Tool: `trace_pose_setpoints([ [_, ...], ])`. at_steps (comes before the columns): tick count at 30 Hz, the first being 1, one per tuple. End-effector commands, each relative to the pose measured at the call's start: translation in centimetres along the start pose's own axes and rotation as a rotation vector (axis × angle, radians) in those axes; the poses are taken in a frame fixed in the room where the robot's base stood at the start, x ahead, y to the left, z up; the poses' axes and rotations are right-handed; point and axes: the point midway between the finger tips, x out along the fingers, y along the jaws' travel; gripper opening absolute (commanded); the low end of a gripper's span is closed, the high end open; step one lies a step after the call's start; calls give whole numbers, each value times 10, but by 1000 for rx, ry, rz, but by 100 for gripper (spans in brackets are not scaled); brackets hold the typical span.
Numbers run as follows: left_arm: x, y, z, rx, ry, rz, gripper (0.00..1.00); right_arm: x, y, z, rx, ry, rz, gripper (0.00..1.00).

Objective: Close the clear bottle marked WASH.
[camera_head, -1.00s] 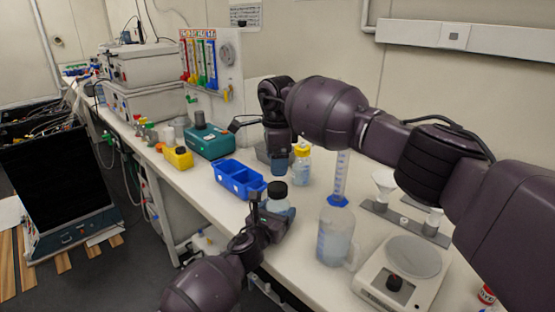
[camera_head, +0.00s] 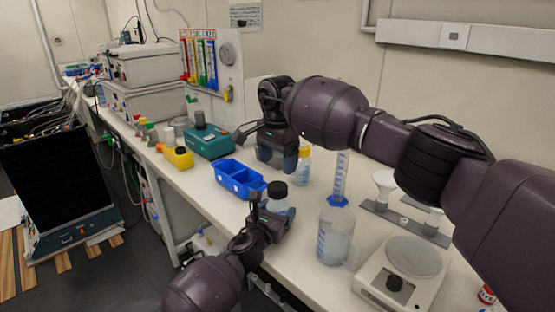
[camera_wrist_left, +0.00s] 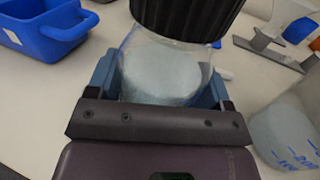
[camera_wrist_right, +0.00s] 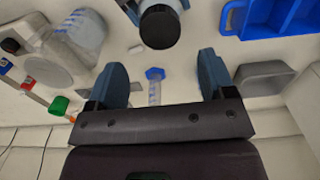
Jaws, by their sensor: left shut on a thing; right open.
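A clear bottle (camera_head: 280,208) with a black cap (camera_head: 277,188) stands upright at the bench's front edge. My left gripper (camera_head: 272,222) is shut around its body. In the left wrist view the bottle (camera_wrist_left: 165,72) holds pale contents, and the black cap (camera_wrist_left: 190,14) sits at its mouth; I cannot tell how tight it is. No WASH marking is readable. My right gripper (camera_head: 277,160) is open and empty, behind the bottle and apart from it. In the right wrist view the black cap (camera_wrist_right: 160,27) lies beyond the open fingers.
A blue divided bin (camera_head: 240,180) is left of the bottle. A yellow-capped bottle (camera_head: 303,166) stands close beside my right gripper. A measuring cylinder (camera_head: 341,180), a clear jug (camera_head: 335,238) and a balance (camera_head: 402,270) are to the right. A grey tray (camera_wrist_right: 274,78) shows in the right wrist view.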

Motion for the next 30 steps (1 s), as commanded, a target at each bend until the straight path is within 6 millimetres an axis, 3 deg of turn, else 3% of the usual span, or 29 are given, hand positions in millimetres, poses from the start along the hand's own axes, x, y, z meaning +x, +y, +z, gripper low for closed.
trace_pose_setpoints([
  [5, 0, 0, 0, 0, 0, 0, 7, 9, 0, 0, 1, -1, 2, 76],
  [18, 0, 0, 0, 0, 0, 0, 7, 66, 0, 0, 1, -1, 1, 76],
  [30, 0, 0, 0, 0, 0, 0, 7, 80, 0, 0, 2, 0, 0, 76],
])
